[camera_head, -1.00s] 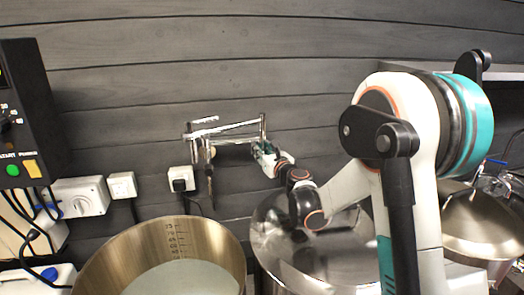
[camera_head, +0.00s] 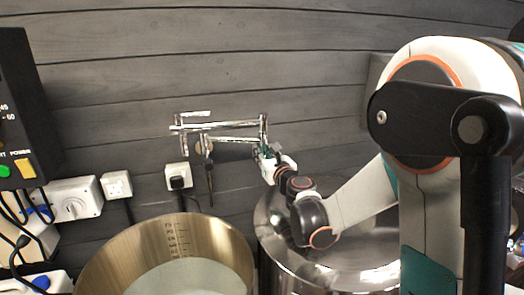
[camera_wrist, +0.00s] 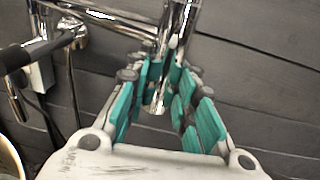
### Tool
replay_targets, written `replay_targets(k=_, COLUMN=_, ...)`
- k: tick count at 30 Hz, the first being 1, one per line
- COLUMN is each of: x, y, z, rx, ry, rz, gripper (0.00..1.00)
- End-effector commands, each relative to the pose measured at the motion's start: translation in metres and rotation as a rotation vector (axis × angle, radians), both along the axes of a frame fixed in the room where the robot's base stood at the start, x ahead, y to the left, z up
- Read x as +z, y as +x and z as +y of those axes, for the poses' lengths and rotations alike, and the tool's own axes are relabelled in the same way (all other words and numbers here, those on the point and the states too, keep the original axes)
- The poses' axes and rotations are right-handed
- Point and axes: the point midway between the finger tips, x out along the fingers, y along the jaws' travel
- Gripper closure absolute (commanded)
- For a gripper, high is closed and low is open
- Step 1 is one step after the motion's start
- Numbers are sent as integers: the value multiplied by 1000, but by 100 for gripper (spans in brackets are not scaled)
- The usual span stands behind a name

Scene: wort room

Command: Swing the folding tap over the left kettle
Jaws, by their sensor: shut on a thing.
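The chrome folding tap (camera_head: 225,127) is fixed to the dark plank wall, its jointed arms reaching right. My gripper (camera_head: 266,154) is at the tap's right end. In the wrist view my gripper (camera_wrist: 163,95) has its teal fingers shut around the tap's chrome down-tube (camera_wrist: 172,45). The left kettle (camera_head: 100,270) is an open steel pot with pale liquid inside and level marks on its inner wall; it stands below and left of the gripper. The tap's end is above the gap between the kettles, nearer the right one.
A second shiny steel kettle (camera_head: 275,235) stands on the right, under my arm. A control box (camera_head: 22,110) with buttons hangs at the left. Wall sockets (camera_head: 178,176) and cables sit behind the left kettle. The space above the left kettle is clear.

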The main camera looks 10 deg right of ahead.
Motion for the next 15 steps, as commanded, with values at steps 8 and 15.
replay_targets(k=8, x=-1, y=-29, z=12, rx=0, ry=0, rz=0, gripper=100)
replay_targets(k=15, x=-1, y=-39, z=18, rx=0, ry=0, rz=0, gripper=100)
